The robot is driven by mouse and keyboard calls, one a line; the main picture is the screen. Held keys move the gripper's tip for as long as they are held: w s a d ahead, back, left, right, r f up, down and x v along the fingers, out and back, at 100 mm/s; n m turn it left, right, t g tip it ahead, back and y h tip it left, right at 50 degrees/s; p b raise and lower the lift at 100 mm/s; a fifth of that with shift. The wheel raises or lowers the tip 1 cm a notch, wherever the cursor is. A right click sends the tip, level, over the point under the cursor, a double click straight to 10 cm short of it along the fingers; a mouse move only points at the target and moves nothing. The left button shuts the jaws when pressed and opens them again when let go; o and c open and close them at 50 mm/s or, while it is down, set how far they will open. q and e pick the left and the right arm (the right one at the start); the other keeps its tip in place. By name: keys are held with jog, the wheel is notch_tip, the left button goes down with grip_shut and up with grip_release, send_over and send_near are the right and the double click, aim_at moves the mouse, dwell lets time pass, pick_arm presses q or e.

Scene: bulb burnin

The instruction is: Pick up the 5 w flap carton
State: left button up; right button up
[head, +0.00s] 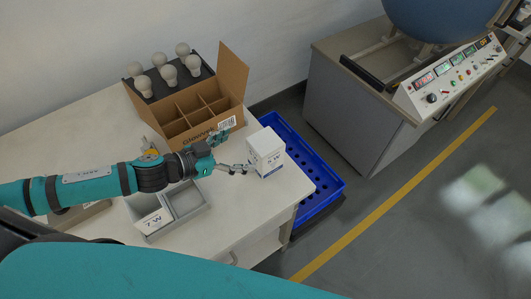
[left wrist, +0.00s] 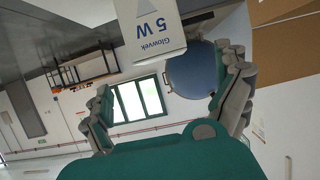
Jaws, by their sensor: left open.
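The 5 W flap carton (head: 265,152) is a white box standing upright on the table near its right edge. In the left wrist view the carton (left wrist: 150,28) shows upside down at the top, with "Glowvek 5 W" on its face, ahead of the fingertips. My left gripper (head: 240,169) is open and empty just left of the carton. Its two fingers also show in the left wrist view (left wrist: 168,95), spread wide apart. I cannot tell whether a fingertip touches the carton. My right gripper is not in view.
A brown divided carton (head: 240,72) stands behind my left gripper, beside a dark rack with several bulbs (head: 168,73). A grey tray (head: 187,200) holds a 7 W box (head: 152,222). A blue crate (head: 330,188) lies beyond the table's right edge.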

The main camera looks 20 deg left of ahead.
aim_at(265, 144)
pick_arm(q)
jog(key=p+x, duration=0.1)
jog(key=x, duration=0.2)
jog(key=shift+w+d, duration=0.2)
jog(key=shift+w, duration=0.15)
jog(key=shift+w+d+f, duration=0.3)
jog(key=shift+w+f, duration=0.05)
jog(key=shift+f, duration=0.05)
jog(key=p+x, duration=0.2)
jog(key=x, duration=0.3)
jog(key=shift+f, duration=0.3)
jog(key=shift+s, duration=0.1)
jog(key=shift+c, duration=0.5)
jog(key=c, duration=0.8)
